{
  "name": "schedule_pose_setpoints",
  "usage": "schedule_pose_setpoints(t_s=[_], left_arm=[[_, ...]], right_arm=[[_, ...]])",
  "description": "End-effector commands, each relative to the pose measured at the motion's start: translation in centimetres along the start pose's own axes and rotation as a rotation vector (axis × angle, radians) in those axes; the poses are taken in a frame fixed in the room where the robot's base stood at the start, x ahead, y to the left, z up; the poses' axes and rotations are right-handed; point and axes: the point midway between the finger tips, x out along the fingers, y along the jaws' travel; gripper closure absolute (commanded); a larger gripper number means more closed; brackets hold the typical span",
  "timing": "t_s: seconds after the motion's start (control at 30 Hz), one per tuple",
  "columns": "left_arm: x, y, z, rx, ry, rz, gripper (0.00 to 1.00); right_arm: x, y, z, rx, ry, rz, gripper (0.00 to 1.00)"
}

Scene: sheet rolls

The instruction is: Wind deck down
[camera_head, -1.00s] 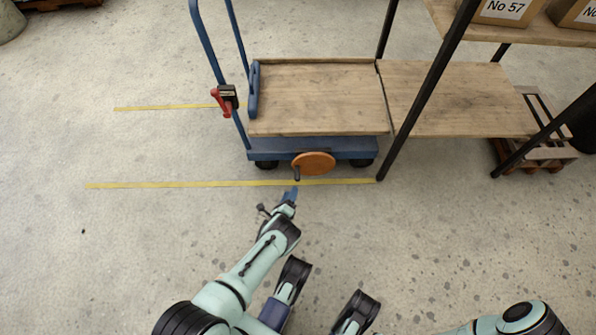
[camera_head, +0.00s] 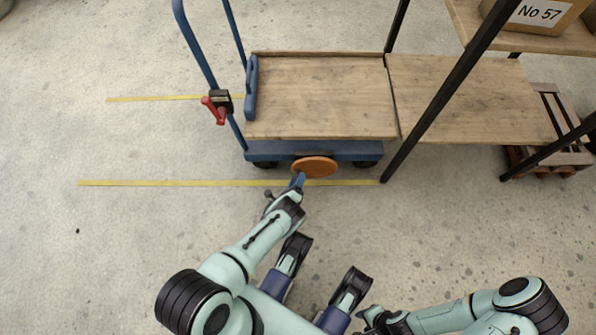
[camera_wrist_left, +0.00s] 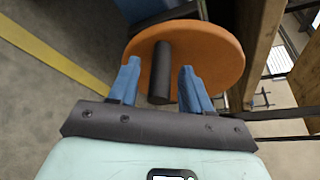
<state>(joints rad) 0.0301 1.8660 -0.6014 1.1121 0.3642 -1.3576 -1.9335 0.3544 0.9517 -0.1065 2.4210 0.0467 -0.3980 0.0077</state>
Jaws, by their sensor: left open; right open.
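The trolley deck (camera_head: 320,97) is a wooden board on a blue wheeled frame, beside the rack's lower shelf (camera_head: 470,98). The orange winding wheel (camera_head: 314,167) is on the trolley's near side. In the left wrist view the orange wheel (camera_wrist_left: 215,55) carries a dark crank handle (camera_wrist_left: 161,72). My left gripper (camera_head: 299,180) is at the wheel; in the wrist view its blue fingers (camera_wrist_left: 161,85) are open, one on each side of the handle. The handle is hidden in the head view. My right gripper (camera_head: 364,314) is low in the head view, apart from the trolley, its fingers partly hidden.
A red lever (camera_head: 214,109) is on the trolley's blue push handle. Dark rack posts (camera_head: 440,95) stand right of the trolley. A box marked No 57 (camera_head: 538,14) sits on the upper shelf. Yellow floor lines (camera_head: 180,183) run left over clear floor.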

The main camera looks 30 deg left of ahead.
Motion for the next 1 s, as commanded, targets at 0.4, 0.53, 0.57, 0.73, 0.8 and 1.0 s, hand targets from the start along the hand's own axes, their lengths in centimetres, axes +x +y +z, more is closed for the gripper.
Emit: schedule_pose_setpoints(t_s=[0.4, 0.53, 0.57, 0.73, 0.8, 1.0], left_arm=[[-0.22, 0.06, -0.30, 0.000, 0.000, 0.000, 0.58], [-0.22, 0.06, -0.30, 0.000, 0.001, 0.000, 1.00], [-0.22, 0.06, -0.30, 0.000, 0.001, 0.000, 1.00], [-0.22, 0.02, -0.28, 0.004, 0.001, 0.001, 1.00], [-0.23, -0.06, -0.25, 0.012, 0.001, 0.004, 1.00], [-0.35, -0.60, 0.03, 0.081, 0.002, 0.032, 1.00]], right_arm=[[0.00, 0.03, 0.01, 0.001, 0.000, 0.000, 0.57], [0.00, 0.02, 0.01, 0.000, 0.000, 0.000, 0.57], [0.00, 0.02, 0.01, 0.000, 0.000, 0.000, 0.57], [-0.02, 0.01, 0.00, 0.000, 0.000, 0.000, 0.57], [-0.06, -0.03, -0.04, 0.000, 0.002, -0.001, 0.57], [-0.36, -0.40, -0.45, -0.006, 0.019, -0.008, 0.57]])
